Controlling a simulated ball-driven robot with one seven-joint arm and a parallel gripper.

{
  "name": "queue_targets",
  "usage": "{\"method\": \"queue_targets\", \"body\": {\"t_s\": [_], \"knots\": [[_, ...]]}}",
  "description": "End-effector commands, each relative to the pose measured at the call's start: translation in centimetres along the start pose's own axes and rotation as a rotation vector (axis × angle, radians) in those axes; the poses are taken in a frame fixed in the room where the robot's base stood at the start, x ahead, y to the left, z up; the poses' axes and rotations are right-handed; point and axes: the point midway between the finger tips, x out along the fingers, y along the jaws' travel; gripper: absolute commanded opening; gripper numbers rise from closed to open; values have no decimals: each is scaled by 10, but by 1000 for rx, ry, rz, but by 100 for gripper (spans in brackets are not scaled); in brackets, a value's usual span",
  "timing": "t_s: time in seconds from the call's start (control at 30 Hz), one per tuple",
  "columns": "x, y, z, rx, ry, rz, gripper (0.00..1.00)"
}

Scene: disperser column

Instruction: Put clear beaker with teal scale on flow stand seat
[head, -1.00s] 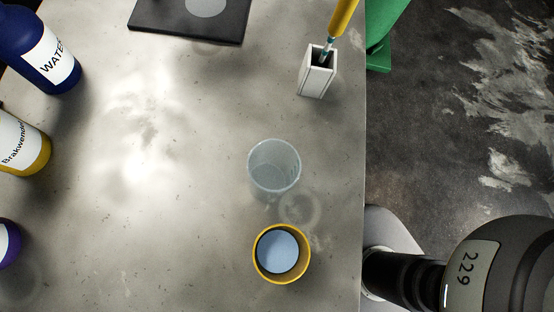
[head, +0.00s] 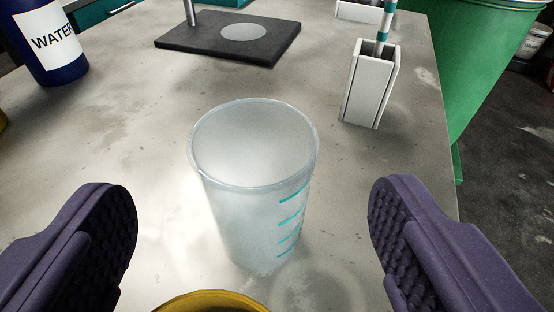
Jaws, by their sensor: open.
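The clear beaker with teal scale (head: 250,190) stands upright on the grey table, in the middle of the head view. Its teal marks face the right side. My gripper (head: 248,245) is open, one purple padded finger at the lower left and one at the lower right. The beaker stands between and slightly beyond the fingers, apart from both. At the back, a black plate with a pale round disc and a metal post looks like the flow stand, the disc being its seat (head: 243,32). The disc is bare.
A white holder (head: 370,85) with a tool stands at the right. A blue WATER bottle (head: 45,45) is at the left. A green bin (head: 485,60) is beyond the table's right edge.

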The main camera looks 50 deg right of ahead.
Motion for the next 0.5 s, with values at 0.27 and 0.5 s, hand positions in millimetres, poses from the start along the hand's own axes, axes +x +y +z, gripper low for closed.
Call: {"method": "queue_targets", "body": {"t_s": [0.27, 0.5], "knots": [[42, 0, 1, 1, -1, 0, 87], [44, 0, -2, 1, -2, -2, 87]]}}
